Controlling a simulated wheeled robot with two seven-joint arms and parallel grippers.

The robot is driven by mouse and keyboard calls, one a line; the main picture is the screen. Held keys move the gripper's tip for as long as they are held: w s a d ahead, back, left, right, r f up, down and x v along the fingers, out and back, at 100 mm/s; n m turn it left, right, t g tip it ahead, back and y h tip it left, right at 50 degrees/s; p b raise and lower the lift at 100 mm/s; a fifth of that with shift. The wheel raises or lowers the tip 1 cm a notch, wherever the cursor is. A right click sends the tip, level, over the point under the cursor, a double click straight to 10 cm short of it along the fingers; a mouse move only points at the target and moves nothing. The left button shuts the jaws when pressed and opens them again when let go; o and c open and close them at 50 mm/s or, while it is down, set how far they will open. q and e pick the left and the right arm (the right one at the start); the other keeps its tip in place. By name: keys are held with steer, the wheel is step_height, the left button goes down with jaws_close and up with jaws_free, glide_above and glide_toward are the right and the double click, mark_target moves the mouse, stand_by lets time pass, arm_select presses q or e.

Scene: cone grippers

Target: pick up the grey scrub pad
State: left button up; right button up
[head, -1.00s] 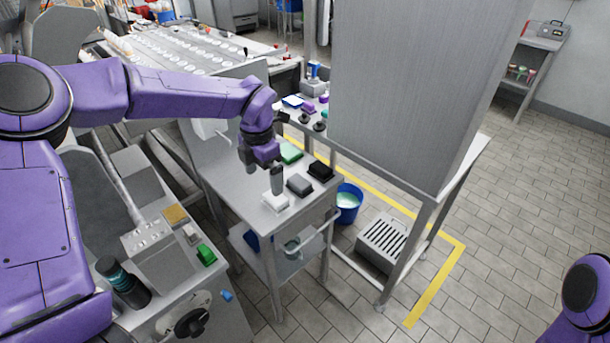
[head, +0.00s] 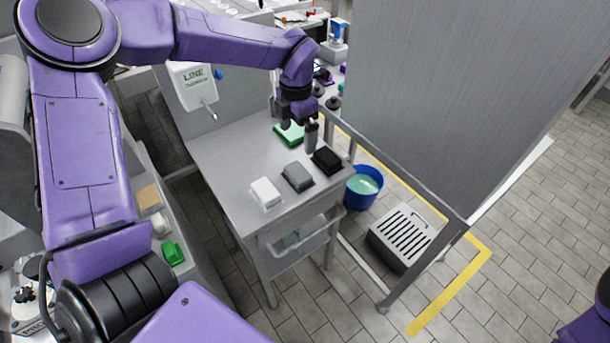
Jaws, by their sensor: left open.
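The grey scrub pad (head: 297,177) lies on the grey metal table (head: 223,160), between a white pad (head: 265,193) and a black pad (head: 327,160). A green pad (head: 289,134) lies farther back, partly hidden behind my gripper. My left gripper (head: 305,142) is open and empty, pointing down above the table. In the picture it is just above the grey pad, near the black and green ones, and apart from the grey pad. Its exact height is hard to tell. My right gripper is out of view; only part of my right arm shows at the lower right corner.
A large grey panel (head: 440,90) stands to the right of the table on a metal frame. A blue bucket (head: 362,190) and a slotted grey box (head: 402,237) are on the floor. A dispenser marked LINE (head: 193,85) is behind the table.

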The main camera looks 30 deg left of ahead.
arm_select(q)
steer(key=b, duration=0.3)
glide_toward(298, 171)
steer(key=shift+s, duration=0.15)
step_height(298, 171, down, 10)
steer(key=shift+f+p, duration=0.1)
steer(key=shift+p, duration=0.5)
steer(key=c, duration=0.8)
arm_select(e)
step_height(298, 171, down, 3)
